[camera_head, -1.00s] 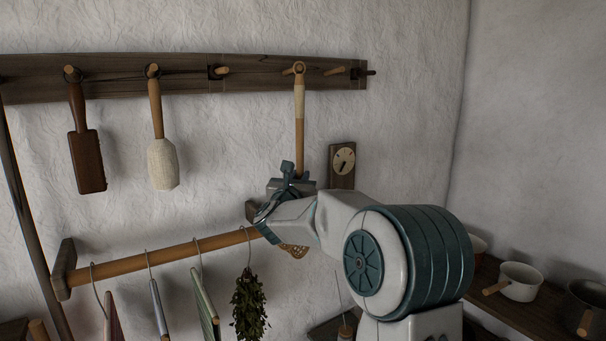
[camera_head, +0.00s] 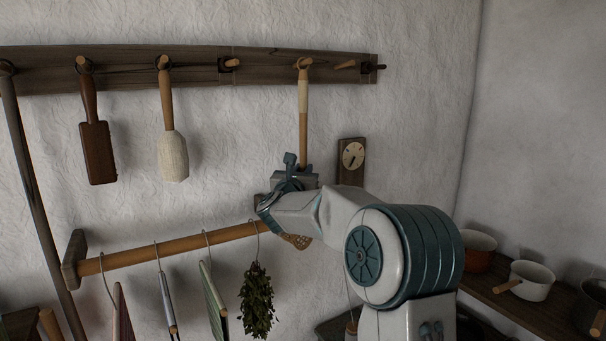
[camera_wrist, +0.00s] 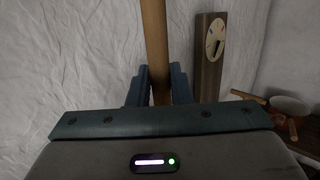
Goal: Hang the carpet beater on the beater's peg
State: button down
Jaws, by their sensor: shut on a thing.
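The carpet beater (camera_head: 303,125) hangs upright, its pale wooden handle rising from my gripper to a rail peg (camera_head: 304,63). Its top end overlaps that peg in the head view; I cannot tell whether its loop is around the peg or just in front. Its woven head (camera_head: 297,241) shows partly below my wrist; the rest is hidden. My gripper (camera_head: 299,172) is shut on the handle. In the wrist view the handle (camera_wrist: 154,45) stands between the two fingers (camera_wrist: 159,85).
The dark peg rail (camera_head: 200,72) holds a brown paddle (camera_head: 98,150), a pale brush (camera_head: 172,155) and a long pole (camera_head: 30,170). One peg (camera_head: 231,63) left of the beater is bare. A dial plaque (camera_head: 351,160) is close right of my gripper. A lower rod (camera_head: 175,248) carries hanging items.

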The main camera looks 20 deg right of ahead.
dwell(0.4)
jog(key=c, duration=1.2)
grip_release()
jog(key=shift+c, duration=0.2)
jog(key=shift+s, duration=0.1)
